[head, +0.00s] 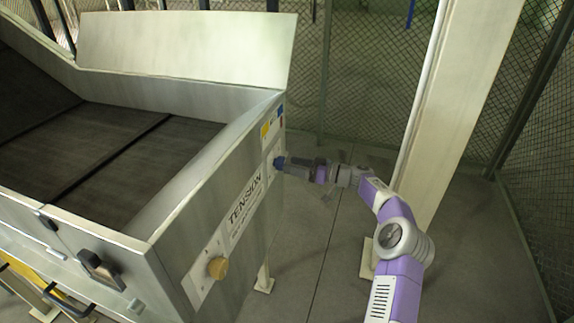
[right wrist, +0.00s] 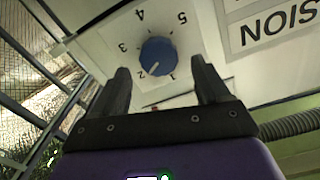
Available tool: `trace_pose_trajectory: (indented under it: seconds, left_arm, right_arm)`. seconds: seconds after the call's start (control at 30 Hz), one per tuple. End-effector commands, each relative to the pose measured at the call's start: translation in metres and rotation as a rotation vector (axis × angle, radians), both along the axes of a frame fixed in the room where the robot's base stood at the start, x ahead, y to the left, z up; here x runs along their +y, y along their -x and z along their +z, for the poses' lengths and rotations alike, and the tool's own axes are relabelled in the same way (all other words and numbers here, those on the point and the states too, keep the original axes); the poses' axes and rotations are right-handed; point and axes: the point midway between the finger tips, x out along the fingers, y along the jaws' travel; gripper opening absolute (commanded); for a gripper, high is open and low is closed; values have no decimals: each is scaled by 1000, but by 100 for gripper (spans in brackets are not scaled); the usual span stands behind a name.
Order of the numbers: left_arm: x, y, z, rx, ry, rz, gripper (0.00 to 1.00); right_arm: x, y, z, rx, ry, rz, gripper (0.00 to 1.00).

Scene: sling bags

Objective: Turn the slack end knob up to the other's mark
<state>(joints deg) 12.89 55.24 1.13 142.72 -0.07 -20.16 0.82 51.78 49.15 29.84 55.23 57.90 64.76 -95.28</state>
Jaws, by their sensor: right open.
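The blue knob (head: 279,162) sits at the far end of the machine's side panel. It also shows in the right wrist view (right wrist: 157,54) on a white dial numbered 1 to 5, its pale pointer line between 1 and 2, nearer 2. The yellow-brown knob (head: 217,268) sits at the near end of the panel; its setting is too small to read. My right gripper (right wrist: 160,65) is open, its fingers on either side of the blue knob in the picture; I cannot tell if they touch it. My left gripper is not in view.
A TENSION label (head: 243,203) lies between the knobs. The machine's metal side wall (head: 195,185) edges a dark belt bed (head: 120,150).

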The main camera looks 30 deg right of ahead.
Motion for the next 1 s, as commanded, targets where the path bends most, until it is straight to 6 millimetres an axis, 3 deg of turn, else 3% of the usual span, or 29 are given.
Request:
trace_pose_trajectory:
  seconds: [0.2, 0.53, 0.9, 1.0]
  left_arm:
    - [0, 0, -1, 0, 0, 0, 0]
    - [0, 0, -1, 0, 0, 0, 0]
    - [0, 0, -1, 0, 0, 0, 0]
    - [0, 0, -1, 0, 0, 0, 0]
  right_arm:
    - [16, -19, -1, 2, 0, -1, 75]
    - [19, -22, -1, 3, 1, -1, 75]
    - [18, -22, -1, 3, 0, -1, 19]
    - [18, -22, -1, 4, -2, 0, 19]
